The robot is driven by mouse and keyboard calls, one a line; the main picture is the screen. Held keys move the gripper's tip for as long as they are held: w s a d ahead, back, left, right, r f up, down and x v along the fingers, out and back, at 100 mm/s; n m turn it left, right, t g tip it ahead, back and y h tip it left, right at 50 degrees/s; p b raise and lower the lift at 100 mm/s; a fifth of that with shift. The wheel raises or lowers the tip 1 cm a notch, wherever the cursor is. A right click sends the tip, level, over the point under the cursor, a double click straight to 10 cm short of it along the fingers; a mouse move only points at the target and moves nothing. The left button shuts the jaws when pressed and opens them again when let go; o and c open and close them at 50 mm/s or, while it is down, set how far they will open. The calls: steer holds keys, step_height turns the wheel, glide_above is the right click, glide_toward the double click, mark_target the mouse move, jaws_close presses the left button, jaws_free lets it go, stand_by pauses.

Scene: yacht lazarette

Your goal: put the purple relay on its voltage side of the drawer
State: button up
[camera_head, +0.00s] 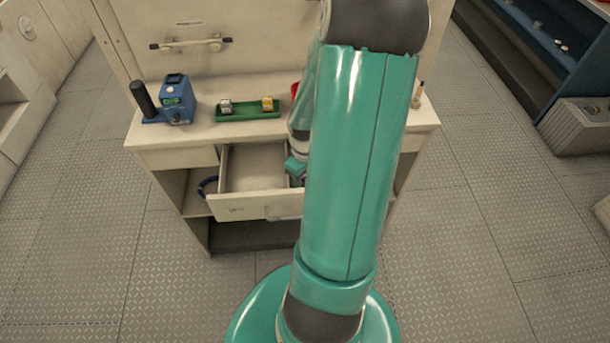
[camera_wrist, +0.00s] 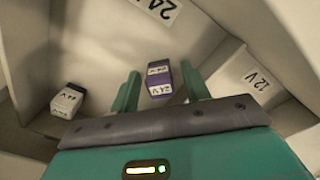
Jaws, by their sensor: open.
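The purple relay (camera_wrist: 158,78) shows in the wrist view with a white 24 V label. It stands inside the drawer (camera_head: 265,208), which is pulled open in the head view. My gripper (camera_wrist: 160,88) is open, with one finger on each side of the relay; I cannot tell whether they touch it. A 24 V label (camera_wrist: 158,10) is on the drawer beyond the relay, and a 12 V label (camera_wrist: 256,79) is on a surface to the right. In the head view my arm hides the drawer's right part and the relay.
Drawer walls surround my gripper.

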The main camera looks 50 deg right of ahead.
steer(key=shift+r, duration=0.1)
step_height(320, 180, up, 12)
steer(key=w+a+r+t+h, duration=0.1)
steer(key=w+a+r, duration=0.2)
steer(key=a+r, duration=0.3)
steer(key=w+a+r+t+h, duration=0.1)
steer(key=w+a+r, duration=0.25)
steer(key=a, duration=0.45)
steer(key=s+a+r+t+y, duration=0.1)
steer(key=a+r, duration=0.3)
steer(key=a, duration=0.4)
steer(key=s+a+r+t+y, duration=0.1)
steer(key=s+a+r, duration=0.3)
steer(key=a, duration=0.4)
steer(key=shift+r+n+t, duration=0.25)
steer(key=shift+n+t, duration=0.15)
steer(key=shift+t, duration=0.4)
